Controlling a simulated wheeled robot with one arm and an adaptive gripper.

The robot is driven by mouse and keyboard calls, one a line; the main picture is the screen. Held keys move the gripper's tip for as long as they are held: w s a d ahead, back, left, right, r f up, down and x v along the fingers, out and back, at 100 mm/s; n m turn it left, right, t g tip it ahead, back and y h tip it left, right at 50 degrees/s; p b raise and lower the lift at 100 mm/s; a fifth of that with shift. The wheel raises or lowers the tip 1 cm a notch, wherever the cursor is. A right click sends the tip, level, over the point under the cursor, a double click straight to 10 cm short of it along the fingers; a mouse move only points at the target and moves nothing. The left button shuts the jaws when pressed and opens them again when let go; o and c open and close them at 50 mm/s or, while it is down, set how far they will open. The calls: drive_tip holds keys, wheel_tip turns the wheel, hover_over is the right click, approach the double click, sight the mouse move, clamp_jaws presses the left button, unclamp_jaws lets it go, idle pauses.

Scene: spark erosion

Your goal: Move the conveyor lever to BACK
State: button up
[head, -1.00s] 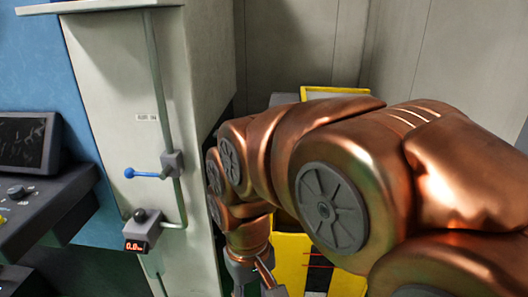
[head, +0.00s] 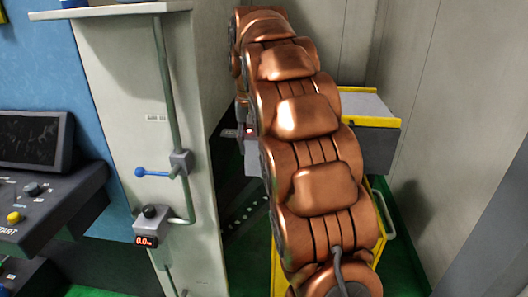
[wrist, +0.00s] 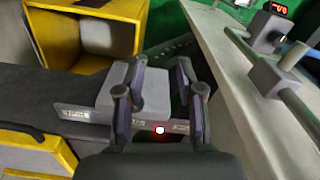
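In the wrist view, my gripper (wrist: 157,92) is open, its two fingers spread to either side of a grey control box (wrist: 102,92). The box has small labels at the left and right of its front face, too small to read, and a lit red-white spot between them. I cannot make out a separate conveyor lever; if it is there, my fingers or the box's shape hide it. I cannot tell whether the fingers touch the box. In the head view, my arm hides the gripper, and part of a grey box (head: 251,158) shows beside the arm.
A pale column with a blue-handled valve (head: 153,172) and a red-digit readout (head: 146,241) stands left. A dark belt (wrist: 28,92) and yellow-edged boxes (wrist: 120,12) lie left in the wrist view. A yellow-rimmed grey-topped unit (head: 368,106) stands right of my arm.

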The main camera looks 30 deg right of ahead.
drive_tip(key=shift+m, duration=0.3)
drive_tip(key=w+d, duration=0.1)
drive_tip(key=d, duration=0.1)
drive_tip(key=w+d, duration=0.3)
drive_tip(key=d, duration=0.1)
drive_tip(key=shift+w+d+r+p, duration=0.25)
drive_tip(key=shift+d+p, duration=0.05)
drive_tip(key=shift+p, duration=0.1)
drive_tip(key=shift+s+d+f, duration=0.1)
drive_tip(key=shift+s+f, duration=0.05)
drive_tip(key=shift+f, duration=0.25)
wheel_tip(320, 180, down, 3)
drive_tip(key=shift+s+r+b, duration=0.1)
drive_tip(key=shift+b, duration=0.8)
drive_tip(key=shift+f+p, duration=0.2)
drive_tip(key=shift+p, duration=0.1)
drive_tip(key=shift+f+p, duration=0.5)
drive_tip(key=shift+f, duration=1.65)
drive_tip(key=shift+c, duration=0.3)
clamp_jaws()
